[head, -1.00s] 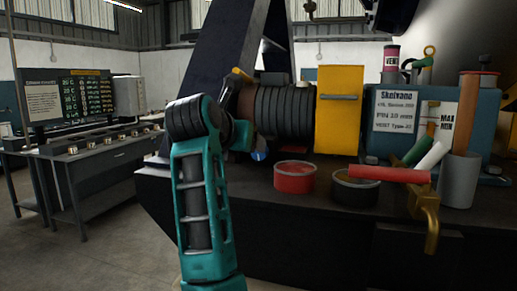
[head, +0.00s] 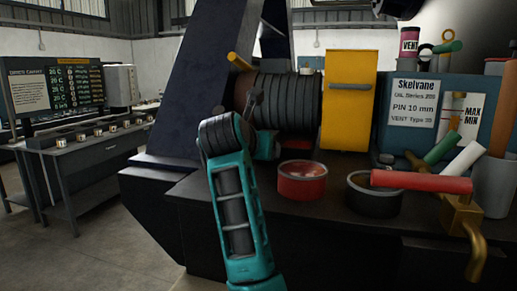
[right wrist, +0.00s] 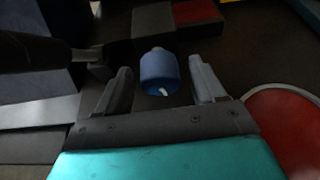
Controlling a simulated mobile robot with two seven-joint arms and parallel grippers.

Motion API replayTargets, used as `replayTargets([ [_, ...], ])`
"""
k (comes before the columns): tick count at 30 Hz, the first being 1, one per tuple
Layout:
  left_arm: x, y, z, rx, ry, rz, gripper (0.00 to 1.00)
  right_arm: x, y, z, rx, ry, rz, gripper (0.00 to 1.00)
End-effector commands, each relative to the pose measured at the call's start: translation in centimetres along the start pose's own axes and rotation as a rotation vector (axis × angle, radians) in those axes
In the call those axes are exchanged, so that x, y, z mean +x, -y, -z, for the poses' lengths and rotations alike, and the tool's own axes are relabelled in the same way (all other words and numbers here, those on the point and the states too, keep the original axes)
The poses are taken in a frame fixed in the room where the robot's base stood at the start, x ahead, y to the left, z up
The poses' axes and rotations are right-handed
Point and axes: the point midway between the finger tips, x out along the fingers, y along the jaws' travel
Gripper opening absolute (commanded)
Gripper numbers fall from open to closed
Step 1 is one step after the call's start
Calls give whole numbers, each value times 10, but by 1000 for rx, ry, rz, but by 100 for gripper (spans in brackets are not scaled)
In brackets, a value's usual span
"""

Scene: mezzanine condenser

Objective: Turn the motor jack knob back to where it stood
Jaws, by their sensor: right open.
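The motor jack knob (right wrist: 160,72) is a small blue cylinder with a short white mark on its near end, seen in the right wrist view. My right gripper (right wrist: 160,64) is open, with one finger on each side of the knob. Gaps show between the knob and both fingers, so it is not gripped. In the head view, my right gripper (head: 266,146) is partly behind my teal forearm, below the ribbed dark motor (head: 290,100), and the knob is hidden there. My left gripper is not in view.
A red tin (head: 302,183) and a dark tin (head: 374,196) stand on the bench right of my arm. A yellow block (head: 346,105), a labelled blue tank (head: 408,105) and a brass valve (head: 462,215) are farther right. A control desk (head: 85,150) stands left.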

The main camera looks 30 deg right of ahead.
Motion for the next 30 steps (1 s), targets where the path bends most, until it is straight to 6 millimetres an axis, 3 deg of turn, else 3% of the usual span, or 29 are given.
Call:
replayTargets([
  [5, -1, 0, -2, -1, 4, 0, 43, 0, 0, 0, 0, 0, 0, 69],
  [22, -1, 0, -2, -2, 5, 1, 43, 0, 0, 0, 1, 0, 1, 14],
  [30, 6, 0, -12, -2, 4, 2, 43, 0, 0, 3, 84, -2, -36, 14],
])
